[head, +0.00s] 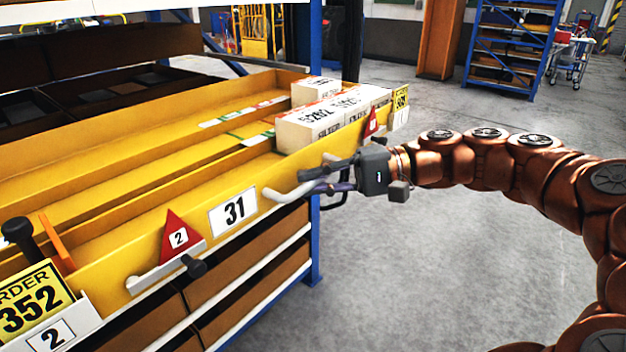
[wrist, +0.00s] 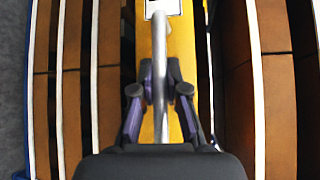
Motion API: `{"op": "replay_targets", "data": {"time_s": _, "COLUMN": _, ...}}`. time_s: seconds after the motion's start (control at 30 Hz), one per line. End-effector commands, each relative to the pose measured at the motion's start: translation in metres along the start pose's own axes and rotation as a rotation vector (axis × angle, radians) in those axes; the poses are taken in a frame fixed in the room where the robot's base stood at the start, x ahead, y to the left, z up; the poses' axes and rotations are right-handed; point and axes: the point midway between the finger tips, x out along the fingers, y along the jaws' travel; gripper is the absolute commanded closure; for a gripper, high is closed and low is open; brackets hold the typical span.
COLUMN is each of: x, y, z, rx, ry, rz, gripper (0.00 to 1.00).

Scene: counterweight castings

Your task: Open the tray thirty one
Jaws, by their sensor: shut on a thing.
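The yellow tray (head: 150,212) bears a white label 31 (head: 233,211) on its front, and its long inside shows from above. I cannot tell how far it stands out from the rack. Its pale bar handle (head: 288,192) is right of the label. My gripper (head: 325,178) is shut on this handle, reaching in from the right. In the wrist view, the dark fingers (wrist: 160,92) close around the pale handle (wrist: 160,50) from both sides, in front of the yellow face. The handle's grasped part is partly hidden by the fingers.
White boxes (head: 310,128) with printed numbers sit at the tray's far right end. A red triangle marked 2 (head: 178,237) and a yellow order card (head: 35,300) stand at the tray's front left. Brown drawers (head: 235,290) lie below. A blue post (head: 315,240) stands near. Grey floor (head: 420,270) is clear at right.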

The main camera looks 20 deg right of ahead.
Motion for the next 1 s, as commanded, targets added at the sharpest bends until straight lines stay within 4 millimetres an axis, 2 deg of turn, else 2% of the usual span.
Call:
{"op": "replay_targets", "data": {"time_s": 0.1, "x": 0.0, "y": 0.001, "z": 0.001, "rx": 0.0, "ry": -0.002, "rz": 0.002, "gripper": 1.0}}
{"op": "replay_targets", "data": {"time_s": 0.13, "x": 0.0, "y": 0.001, "z": 0.0, "rx": 0.0, "ry": -0.002, "rz": 0.002, "gripper": 0.85}}
{"op": "replay_targets", "data": {"time_s": 0.37, "x": 0.0, "y": 0.001, "z": 0.0, "rx": 0.0, "ry": -0.001, "rz": 0.001, "gripper": 0.61}}
{"op": "replay_targets", "data": {"time_s": 0.77, "x": -0.006, "y": 0.0, "z": 0.0, "rx": 0.0, "ry": 0.0, "rz": 0.0, "gripper": 0.61}}
{"op": "replay_targets", "data": {"time_s": 1.0, "x": -0.042, "y": 0.001, "z": -0.001, "rx": 0.0, "ry": 0.003, "rz": -0.001, "gripper": 0.61}}
